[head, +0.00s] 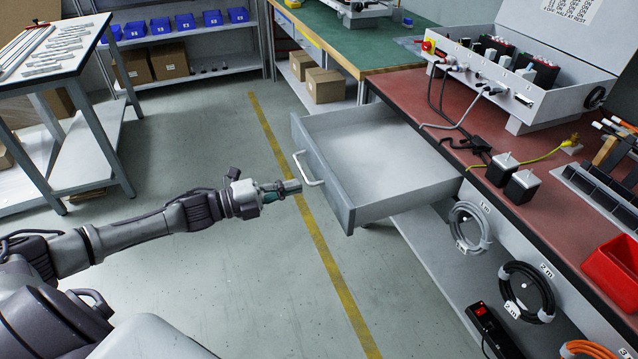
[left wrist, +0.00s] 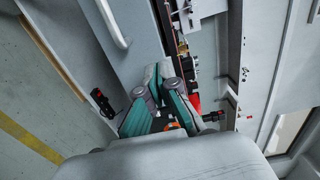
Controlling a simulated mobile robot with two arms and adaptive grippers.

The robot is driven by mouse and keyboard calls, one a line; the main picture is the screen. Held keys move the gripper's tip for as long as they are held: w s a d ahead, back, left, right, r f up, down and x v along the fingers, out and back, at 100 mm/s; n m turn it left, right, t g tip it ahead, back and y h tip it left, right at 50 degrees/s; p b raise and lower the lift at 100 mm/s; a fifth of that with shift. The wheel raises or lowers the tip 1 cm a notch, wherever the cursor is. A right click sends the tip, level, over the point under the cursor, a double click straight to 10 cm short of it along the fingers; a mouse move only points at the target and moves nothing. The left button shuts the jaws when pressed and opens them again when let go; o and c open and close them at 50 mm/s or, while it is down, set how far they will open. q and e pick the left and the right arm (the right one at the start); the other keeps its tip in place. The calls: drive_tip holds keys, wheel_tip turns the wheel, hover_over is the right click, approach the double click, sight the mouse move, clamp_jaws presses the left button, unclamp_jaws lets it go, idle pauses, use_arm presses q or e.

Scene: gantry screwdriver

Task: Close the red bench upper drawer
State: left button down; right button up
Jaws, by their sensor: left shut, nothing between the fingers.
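The red bench (head: 410,100) stands on the right in the head view. Its grey upper drawer (head: 375,155) is pulled far out and looks empty. A white bar handle (head: 307,170) sits on the drawer front. My left gripper (head: 292,186) is shut and empty, just in front of the drawer front, close to the handle. In the left wrist view the shut fingers (left wrist: 163,75) point towards the bench, and the handle (left wrist: 114,24) shows at upper left, apart from the fingers. My right gripper is not in view.
Coiled cables (head: 470,228) hang on the bench's front below the top. A lower shelf (head: 425,250) lies beneath the drawer. A power supply box (head: 535,90) and black adapters (head: 522,186) stand on the bench top. The floor (head: 220,265) around my left arm is clear.

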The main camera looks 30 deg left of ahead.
sight(329, 178)
use_arm(q)
drive_tip(key=x, duration=0.6)
drive_tip(key=shift+w+d+b, duration=0.2)
drive_tip(key=shift+w+b, duration=0.1)
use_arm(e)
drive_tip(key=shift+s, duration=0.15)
